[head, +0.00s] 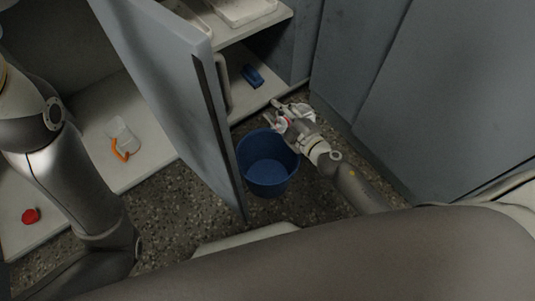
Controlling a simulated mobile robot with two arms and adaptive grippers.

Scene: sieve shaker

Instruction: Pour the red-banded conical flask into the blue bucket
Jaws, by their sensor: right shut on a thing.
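The blue bucket (268,170) stands upright and open on the speckled floor beside an open cabinet door. My right gripper (287,121) is at the bucket's upper right rim. It is shut on the red-banded conical flask (281,124), of which only a small pale part with a reddish band shows. The gripper hides most of the flask, so I cannot tell its tilt or whether anything flows from it. The bucket looks empty inside. My left arm shows at the left, but its gripper is out of view.
The grey cabinet door (175,90) stands open left of the bucket. A blue object (252,76) lies on the cabinet's lower shelf. On the pale surface at left are a clear container with an orange part (122,140) and a red round item (31,216). Grey panels (440,90) bound the right.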

